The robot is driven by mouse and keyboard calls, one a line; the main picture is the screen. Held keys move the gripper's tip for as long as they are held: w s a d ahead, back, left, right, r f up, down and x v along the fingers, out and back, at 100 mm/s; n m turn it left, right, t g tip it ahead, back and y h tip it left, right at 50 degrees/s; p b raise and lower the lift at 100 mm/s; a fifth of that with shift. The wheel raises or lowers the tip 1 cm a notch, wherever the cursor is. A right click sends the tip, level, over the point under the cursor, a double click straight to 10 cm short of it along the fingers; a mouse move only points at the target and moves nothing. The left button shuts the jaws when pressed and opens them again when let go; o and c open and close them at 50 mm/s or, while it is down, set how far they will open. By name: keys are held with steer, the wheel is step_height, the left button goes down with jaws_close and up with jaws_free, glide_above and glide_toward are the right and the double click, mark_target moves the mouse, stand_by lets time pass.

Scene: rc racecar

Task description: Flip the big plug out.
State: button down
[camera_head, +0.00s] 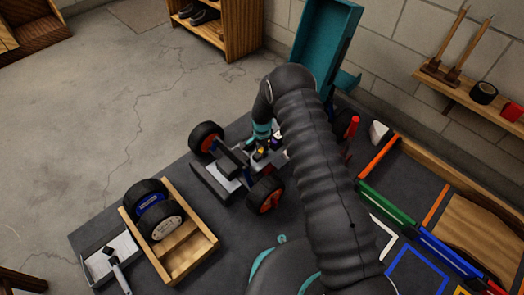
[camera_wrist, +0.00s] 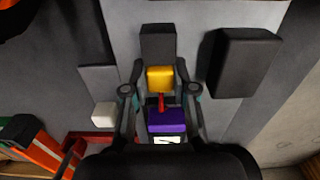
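The racecar stands on the dark workbench top; its orange-hubbed wheel (camera_head: 266,195) shows in the head view. In the wrist view, a yellow block (camera_wrist: 159,78) and a purple block (camera_wrist: 166,120) lie in line, joined by a short red piece (camera_wrist: 162,102). They look like a connector pair; I cannot tell which is the big plug. My gripper (camera_wrist: 160,72) has its fingers on either side of the yellow block, with visible gaps, so it looks open. Whether it touches anything is unclear. In the head view my arm hides much of the car.
A wooden tray (camera_head: 207,238) holding black wheels (camera_head: 153,208) stands to the left of the car. Coloured strips, including a green one (camera_head: 385,204), lie at the right. A dark box-shaped part (camera_wrist: 243,62) sits close to the right finger. A teal holder (camera_head: 322,40) stands behind.

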steer(key=shift+w+d+f+b, duration=0.15)
steer(key=shift+w+d+b, duration=0.65)
steer(key=shift+w+b, duration=0.05)
steer(key=c, duration=0.9)
jaws_free()
steer(key=shift+w+d, duration=0.1)
steer(key=shift+d, duration=0.05)
steer(key=shift+r, duration=0.3)
step_height(320, 180, up, 12)
steer(key=shift+f, duration=0.2)
